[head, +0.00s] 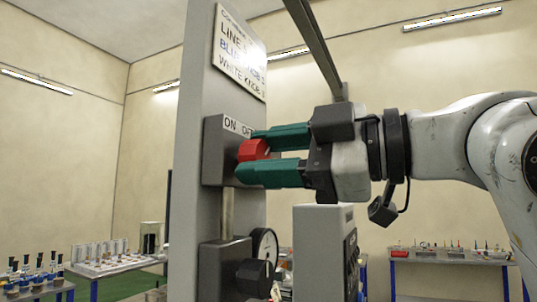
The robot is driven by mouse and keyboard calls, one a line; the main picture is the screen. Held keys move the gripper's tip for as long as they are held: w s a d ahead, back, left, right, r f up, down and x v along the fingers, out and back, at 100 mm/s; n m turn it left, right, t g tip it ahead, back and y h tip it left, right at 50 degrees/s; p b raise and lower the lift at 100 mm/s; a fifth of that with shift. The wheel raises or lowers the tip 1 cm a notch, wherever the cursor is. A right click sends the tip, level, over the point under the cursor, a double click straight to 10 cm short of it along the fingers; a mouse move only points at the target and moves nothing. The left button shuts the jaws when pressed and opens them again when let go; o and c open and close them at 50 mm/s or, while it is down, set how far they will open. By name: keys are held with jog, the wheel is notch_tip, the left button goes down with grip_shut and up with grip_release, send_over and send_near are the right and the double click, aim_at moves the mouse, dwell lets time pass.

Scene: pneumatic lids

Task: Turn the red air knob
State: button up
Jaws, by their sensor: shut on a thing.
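The red air knob (253,150) sits on a dark grey box (213,155) fixed to a tall grey panel. A label reading "ON" and "OFF" (237,127) is above the knob. My gripper (256,154) comes in from the right. Its two green fingers are shut on the red knob, one above and one below, and partly cover it.
A sign (240,52) with printed lines is on the panel's upper part. Below are a black knob (254,278) and a round gauge (264,247). A grey cabinet (320,250) stands below my gripper. Tables with lab items are at lower left and right.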

jog(key=c, duration=0.3)
jog(key=shift+n, duration=0.3)
jog(key=n+b, duration=0.1)
jog(key=n, duration=0.2)
jog(key=shift+f, duration=0.15)
jog(key=shift+f+n+b, duration=0.15)
jog(key=shift+n+b, duration=1.05)
jog(key=shift+n, duration=5.9)
jog(key=o, duration=1.1)
jog(key=shift+c, duration=0.2)
